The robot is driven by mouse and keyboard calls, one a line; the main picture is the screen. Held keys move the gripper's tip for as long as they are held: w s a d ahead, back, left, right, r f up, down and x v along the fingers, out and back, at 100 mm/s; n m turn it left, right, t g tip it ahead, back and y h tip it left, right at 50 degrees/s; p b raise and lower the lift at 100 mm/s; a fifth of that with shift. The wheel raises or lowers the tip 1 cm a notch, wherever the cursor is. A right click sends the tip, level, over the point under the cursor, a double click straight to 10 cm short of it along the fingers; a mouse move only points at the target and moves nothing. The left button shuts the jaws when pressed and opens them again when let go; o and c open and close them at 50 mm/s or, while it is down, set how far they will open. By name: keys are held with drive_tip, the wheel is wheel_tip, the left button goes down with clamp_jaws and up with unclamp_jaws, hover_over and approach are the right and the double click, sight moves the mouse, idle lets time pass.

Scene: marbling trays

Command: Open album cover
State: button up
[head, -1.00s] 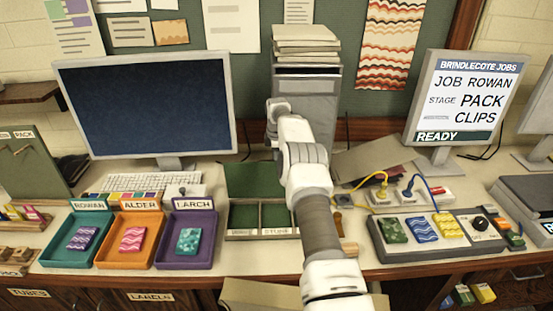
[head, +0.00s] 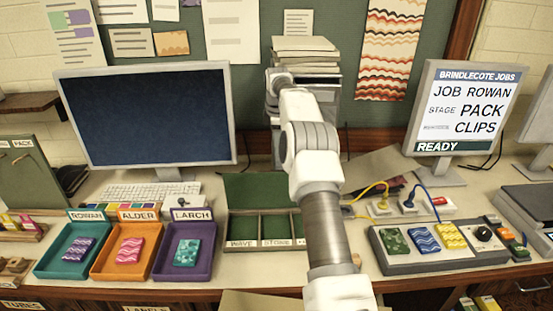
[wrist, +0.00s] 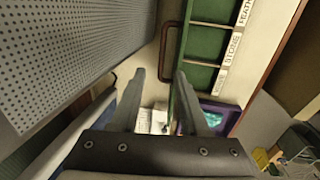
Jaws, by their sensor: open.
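I cannot pick out an album cover for certain. A flat beige panel (head: 248,302) shows at the bottom edge of the head view, partly behind my arm and cut off. A flat grey-brown piece (head: 372,166) lies on the bench behind my arm. My gripper (wrist: 160,75) is open in the wrist view, with nothing between its fingers. In the head view the hand is small, by the grey box under the stacked books (head: 305,58). A green divided box (head: 262,187) has its lid raised; its labels (wrist: 232,45) also show in the wrist view.
The left monitor (head: 145,110), keyboard (head: 150,190) and teal, orange and purple trays (head: 205,262) fill the left. The job screen (head: 468,105) and a grey pad holder (head: 390,265) with cables stand right. A perforated grey panel (wrist: 75,50) is close to the left finger.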

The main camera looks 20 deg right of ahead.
drive_tip(key=shift+s+a+r, duration=0.1)
drive_tip(key=shift+s+r, duration=0.1)
drive_tip(key=shift+r, duration=1)
drive_tip(key=shift+s+a+r, duration=0.1)
drive_tip(key=shift+s+r, duration=0.1)
drive_tip(key=shift+r, duration=0.95)
drive_tip(key=s+a+r+m+t, duration=0.2)
drive_tip(key=s+a+r+m, duration=0.4)
drive_tip(key=s+a+r, duration=1)
drive_tip(key=s+a+f+m, duration=0.2)
drive_tip(key=s+f, duration=0.1)
drive_tip(key=s, duration=0.6)
drive_tip(key=s+a+f+m+t+b, duration=0.1)
drive_tip(key=s+a+f+m, duration=0.1)
drive_tip(key=s, duration=0.8)
drive_tip(key=s+a+f+m+b, duration=0.1)
drive_tip(key=s+a+f+m, duration=0.1)
drive_tip(key=s+f, duration=0.3)
drive_tip(key=s+m, duration=0.1)
drive_tip(key=s, duration=0.3)
drive_tip(key=shift+s+f+t+y, duration=0.15)
drive_tip(key=shift+f+t+y, duration=0.15)
drive_tip(key=shift+y, duration=0.1)
